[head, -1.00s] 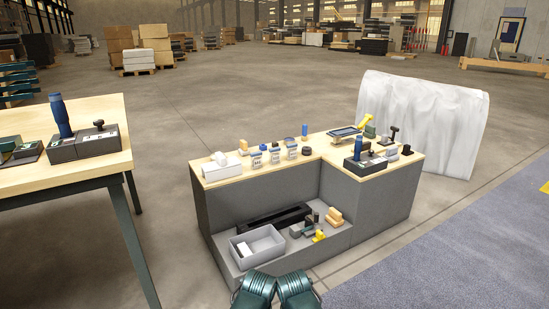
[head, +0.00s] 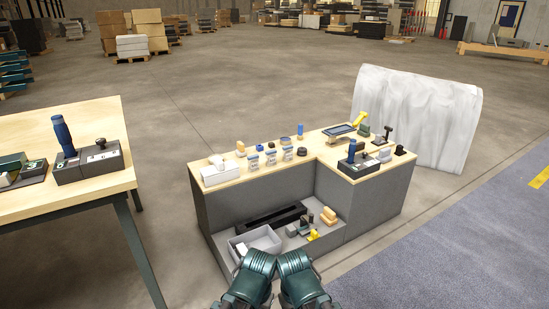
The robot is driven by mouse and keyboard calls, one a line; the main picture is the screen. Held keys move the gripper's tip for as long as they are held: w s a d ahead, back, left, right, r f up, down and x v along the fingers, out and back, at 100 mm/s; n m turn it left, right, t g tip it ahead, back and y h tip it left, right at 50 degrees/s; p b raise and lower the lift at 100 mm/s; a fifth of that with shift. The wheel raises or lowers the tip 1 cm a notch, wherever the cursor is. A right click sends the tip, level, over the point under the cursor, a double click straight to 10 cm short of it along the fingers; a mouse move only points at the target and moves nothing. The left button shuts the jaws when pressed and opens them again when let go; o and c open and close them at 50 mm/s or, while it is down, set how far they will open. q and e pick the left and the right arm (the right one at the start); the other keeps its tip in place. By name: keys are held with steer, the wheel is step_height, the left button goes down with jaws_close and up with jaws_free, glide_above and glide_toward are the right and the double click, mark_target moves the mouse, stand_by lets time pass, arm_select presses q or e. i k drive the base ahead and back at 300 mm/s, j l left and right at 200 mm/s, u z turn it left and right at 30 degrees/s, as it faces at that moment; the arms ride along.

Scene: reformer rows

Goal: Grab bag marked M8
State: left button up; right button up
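Three small clear bags with blue-and-white labels stand in a row along the front edge of the workbench's wooden top: a left bag (head: 253,163), a middle bag (head: 270,156) and a right bag (head: 287,154). Their print is too small to read, so I cannot tell which is marked M8. The teal links of my two arms rise side by side at the bottom centre, in front of the bench. No gripper fingers show. Nothing of mine touches the bags.
The L-shaped bench (head: 230,205) has a lower shelf with a grey bin (head: 262,241). A white box (head: 217,175) sits left of the bags. A wooden table (head: 90,195) stands at left, a white-covered block (head: 420,120) behind right. Floor between table and bench is clear.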

mark_target(271, 156)
steer(key=i+z, duration=0.25)
steer(key=i, duration=0.2)
steer(key=i+z, duration=0.3)
steer(key=i, duration=0.15)
steer(key=i+j+z, duration=0.25)
steer(key=i, duration=0.2)
steer(key=i+j+z, duration=0.25)
steer(key=i, duration=0.15)
steer(key=i+l, duration=0.05)
steer(key=l, duration=0.05)
